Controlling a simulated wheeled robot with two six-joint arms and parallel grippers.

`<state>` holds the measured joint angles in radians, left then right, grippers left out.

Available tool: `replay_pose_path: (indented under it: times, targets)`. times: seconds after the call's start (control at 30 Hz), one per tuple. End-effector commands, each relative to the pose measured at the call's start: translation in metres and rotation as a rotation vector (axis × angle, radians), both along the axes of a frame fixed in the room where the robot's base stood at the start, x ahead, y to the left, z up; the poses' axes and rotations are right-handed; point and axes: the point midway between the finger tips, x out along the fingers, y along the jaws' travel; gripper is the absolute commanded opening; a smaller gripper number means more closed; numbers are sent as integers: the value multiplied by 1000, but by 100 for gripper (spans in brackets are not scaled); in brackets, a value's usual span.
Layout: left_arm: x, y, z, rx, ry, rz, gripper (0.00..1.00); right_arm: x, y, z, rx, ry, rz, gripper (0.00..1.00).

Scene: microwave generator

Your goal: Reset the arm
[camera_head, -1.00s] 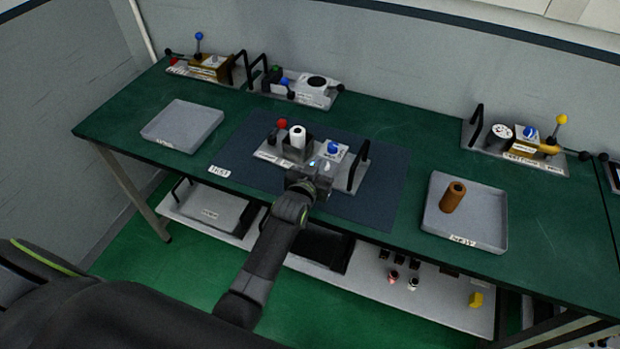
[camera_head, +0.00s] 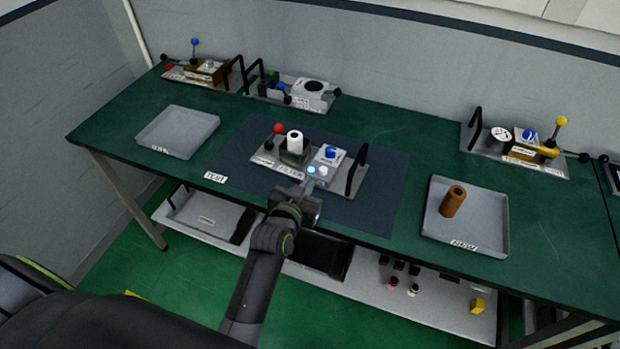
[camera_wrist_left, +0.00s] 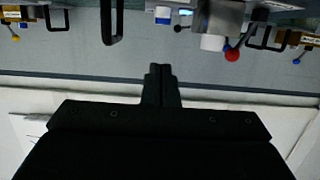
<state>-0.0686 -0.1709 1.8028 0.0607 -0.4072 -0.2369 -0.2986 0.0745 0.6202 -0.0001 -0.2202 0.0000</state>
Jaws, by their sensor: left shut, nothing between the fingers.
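My left gripper (camera_head: 311,186) is at the front edge of the dark blue mat (camera_head: 375,200), just in front of the filter module in the middle. It also shows in the left wrist view (camera_wrist_left: 160,72), shut with nothing between its fingers. The module (camera_head: 268,158) carries a white cylinder (camera_head: 295,141), a red-knobbed lever (camera_head: 279,129), a blue knob (camera_head: 330,152) and a black handle (camera_head: 357,170). A small light (camera_head: 311,170) on it glows blue. The gripper looks apart from the module. My right gripper is not in view.
A tray marked NEW (camera_head: 490,215) at the right holds a brown cylinder (camera_head: 453,201). An empty grey tray (camera_head: 180,131) lies at the left. Several more modules, including a yellow-knobbed one (camera_head: 540,165), line the back. A shelf (camera_head: 345,275) sits below the green table (camera_head: 420,135).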

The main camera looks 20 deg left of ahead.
Motion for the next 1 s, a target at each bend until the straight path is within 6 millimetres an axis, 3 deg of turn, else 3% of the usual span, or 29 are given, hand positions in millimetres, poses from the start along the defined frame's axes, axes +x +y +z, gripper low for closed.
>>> replay_pose_path:
  times: [0.23, 0.37, 0.47, 0.67, 0.8, 1.0]
  targets:
    - [-1, 1, -1, 1, 4, 0, 0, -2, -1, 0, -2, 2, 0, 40]
    - [-17, 13, -10, 13, 69, 3, 0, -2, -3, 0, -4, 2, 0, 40]
    - [-48, 32, -24, 27, 183, 11, 0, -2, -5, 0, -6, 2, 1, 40]
    - [-140, 74, -48, 61, 492, 49, 0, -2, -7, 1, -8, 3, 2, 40]
    - [-197, 94, -52, 77, 670, 83, 0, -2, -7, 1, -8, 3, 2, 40]
    - [-258, 110, -48, 96, 846, 126, 0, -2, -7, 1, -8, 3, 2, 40]
